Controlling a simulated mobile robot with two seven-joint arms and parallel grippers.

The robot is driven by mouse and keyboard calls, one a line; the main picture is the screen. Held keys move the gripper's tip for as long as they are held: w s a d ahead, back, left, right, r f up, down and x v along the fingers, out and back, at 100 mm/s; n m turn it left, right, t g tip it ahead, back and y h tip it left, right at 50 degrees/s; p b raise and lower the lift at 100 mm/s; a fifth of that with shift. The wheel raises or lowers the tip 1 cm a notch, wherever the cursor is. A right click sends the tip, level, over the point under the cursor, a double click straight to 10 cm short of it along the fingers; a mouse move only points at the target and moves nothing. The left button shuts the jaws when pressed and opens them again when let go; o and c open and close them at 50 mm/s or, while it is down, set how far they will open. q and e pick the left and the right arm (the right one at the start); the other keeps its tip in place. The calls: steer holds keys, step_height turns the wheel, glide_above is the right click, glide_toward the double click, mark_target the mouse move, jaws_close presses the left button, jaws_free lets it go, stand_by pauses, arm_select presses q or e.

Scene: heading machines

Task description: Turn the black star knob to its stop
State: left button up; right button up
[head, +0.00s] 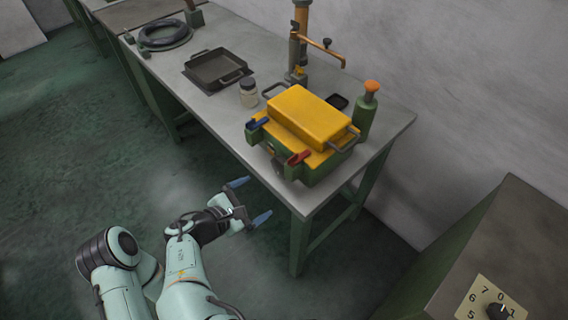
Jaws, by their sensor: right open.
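My right gripper (250,200) is open and empty, with its two blue fingertips spread apart. It is over the floor in front of the workbench, short of the green and yellow machine (312,118). The machine sits at the bench's near right end, with a blue lever (258,124) and a red lever (299,158) on its front. A small dark shape on its front between the levers is too small to identify. A black knob (499,312) on a numbered dial is cut off at the bottom right; I cannot tell if it is star-shaped. My left gripper is out of view.
The grey workbench (225,118) holds a black tray (216,70), a jar (248,93), a dark ring (165,35), a copper pipe with tap (320,48) and a green bottle with an orange top (367,110). A dark cabinet (500,240) stands at right. The floor at left is clear.

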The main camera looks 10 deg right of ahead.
mark_target(278, 169)
step_height(278, 169, up, 4)
steer(key=a+t, duration=0.1)
steer(key=a, duration=0.1)
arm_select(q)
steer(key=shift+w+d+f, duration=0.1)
arm_select(e)
steer(key=x, duration=1.3)
steer(key=shift+d, duration=0.25)
